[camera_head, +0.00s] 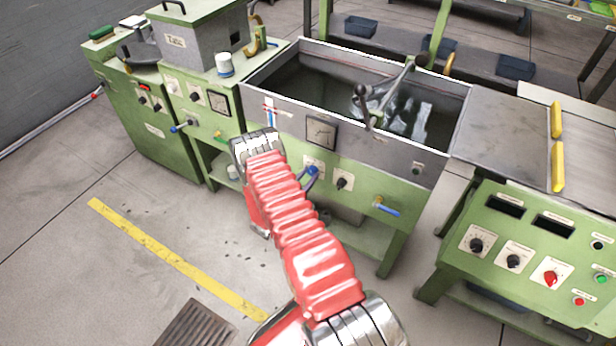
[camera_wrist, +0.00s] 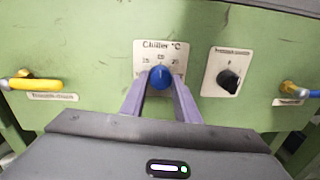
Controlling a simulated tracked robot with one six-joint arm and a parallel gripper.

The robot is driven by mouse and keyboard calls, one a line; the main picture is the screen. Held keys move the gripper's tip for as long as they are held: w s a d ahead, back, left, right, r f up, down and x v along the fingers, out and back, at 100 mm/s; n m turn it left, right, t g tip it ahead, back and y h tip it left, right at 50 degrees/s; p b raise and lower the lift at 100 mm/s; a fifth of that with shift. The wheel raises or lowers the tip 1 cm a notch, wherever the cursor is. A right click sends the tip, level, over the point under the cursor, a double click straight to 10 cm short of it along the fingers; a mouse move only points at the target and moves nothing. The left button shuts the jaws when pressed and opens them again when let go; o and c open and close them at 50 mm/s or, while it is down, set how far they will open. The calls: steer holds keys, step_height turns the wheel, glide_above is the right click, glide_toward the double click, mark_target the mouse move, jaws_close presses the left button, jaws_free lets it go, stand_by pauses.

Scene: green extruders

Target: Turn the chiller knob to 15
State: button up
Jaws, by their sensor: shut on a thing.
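The chiller knob is a round blue knob (camera_wrist: 160,77) under a white label plate (camera_wrist: 161,53) reading "Chiller °C", with small numbers around it. The exact setting is too small to read surely. My gripper (camera_wrist: 160,85) has two purple fingers, one on each side of the knob, and is shut on it. In the head view the blue knob (camera_head: 312,170) shows on the green front of the water bath, with my gripper (camera_head: 311,180) at it. My red arm reaches up from the bottom and hides part of the panel.
A black pressure-type knob (camera_wrist: 229,78) sits just right of the chiller knob. A yellow-handled valve (camera_wrist: 35,83) is at the left, and a blue-handled valve (camera_head: 386,208) at the right. A green control cabinet (camera_head: 530,245) stands at the right.

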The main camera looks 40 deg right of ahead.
steer(key=n, duration=0.3)
steer(key=shift+w+a+n, duration=0.1)
steer(key=shift+n, duration=0.3)
steer(key=shift+w+n+t, duration=0.1)
steer(key=shift+n+t, duration=0.2)
steer(key=shift+n, duration=1.7)
steer(key=shift+a, duration=0.1)
steer(key=o, duration=1)
steer(key=shift+o, duration=0.2)
steer(key=shift+s, duration=0.2)
steer(key=v, duration=1.3)
steer(key=shift+a+f, duration=0.2)
steer(key=shift+a, duration=0.05)
